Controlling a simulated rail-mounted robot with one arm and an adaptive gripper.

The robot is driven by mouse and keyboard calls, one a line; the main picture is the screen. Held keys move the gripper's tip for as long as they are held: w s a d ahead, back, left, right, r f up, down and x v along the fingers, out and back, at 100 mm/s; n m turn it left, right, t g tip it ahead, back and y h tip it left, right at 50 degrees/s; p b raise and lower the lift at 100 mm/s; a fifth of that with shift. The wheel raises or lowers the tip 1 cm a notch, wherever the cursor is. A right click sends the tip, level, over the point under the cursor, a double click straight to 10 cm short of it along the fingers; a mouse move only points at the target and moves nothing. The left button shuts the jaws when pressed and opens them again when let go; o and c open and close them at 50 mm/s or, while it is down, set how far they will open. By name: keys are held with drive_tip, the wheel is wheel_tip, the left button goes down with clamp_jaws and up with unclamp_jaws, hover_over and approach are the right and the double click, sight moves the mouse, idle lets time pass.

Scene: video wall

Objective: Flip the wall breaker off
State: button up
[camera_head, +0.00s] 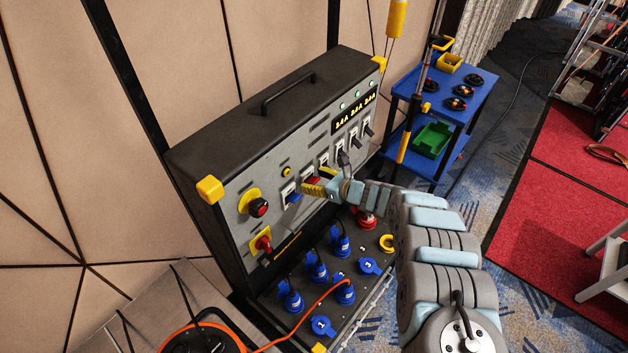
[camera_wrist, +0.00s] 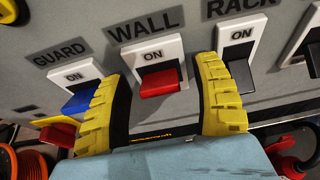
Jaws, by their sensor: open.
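The wall breaker (camera_wrist: 160,80) is a red toggle in a white plate marked ON, under the label WALL, in the middle of the wrist view. It points outward and down. My gripper (camera_wrist: 162,90) is open, with one yellow ribbed finger on each side of the red toggle. I cannot tell whether either finger touches it. In the head view my gripper (camera_head: 318,187) is at the breaker row on the front of the dark power box (camera_head: 245,165), and the red toggle (camera_head: 313,181) shows just beside the fingers.
Below are several blue plugs (camera_head: 317,270) and an orange cable (camera_head: 300,335). A blue cart (camera_head: 470,100) stands behind at the right.

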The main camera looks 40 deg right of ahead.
idle(0.3)
drive_tip(key=shift+f, duration=0.1)
clamp_jaws()
